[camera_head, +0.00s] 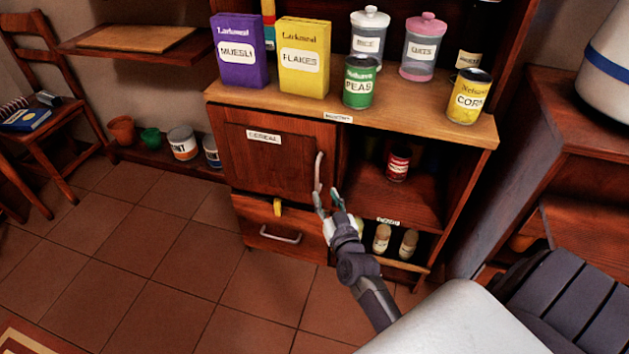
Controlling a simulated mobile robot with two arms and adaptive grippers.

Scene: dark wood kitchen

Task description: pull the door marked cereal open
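The door marked cereal (265,170) is the wooden door on the left of the cabinet, with its white label (263,137) near the top. It looks closed, flush with the cabinet front. Its upright metal handle (319,170) is at the door's right edge. My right gripper (328,198) is at the handle's lower end, its fingers apart and pointing up. The left finger overlaps the lower handle; I cannot tell whether it touches. My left gripper is not in view.
Below the door is a drawer with a horizontal handle (281,235) and a yellow item (277,207) at its top edge. Right of the door is an open shelf with a red can (398,163). Boxes, jars and cans stand on the cabinet top. The tiled floor (150,260) in front is clear.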

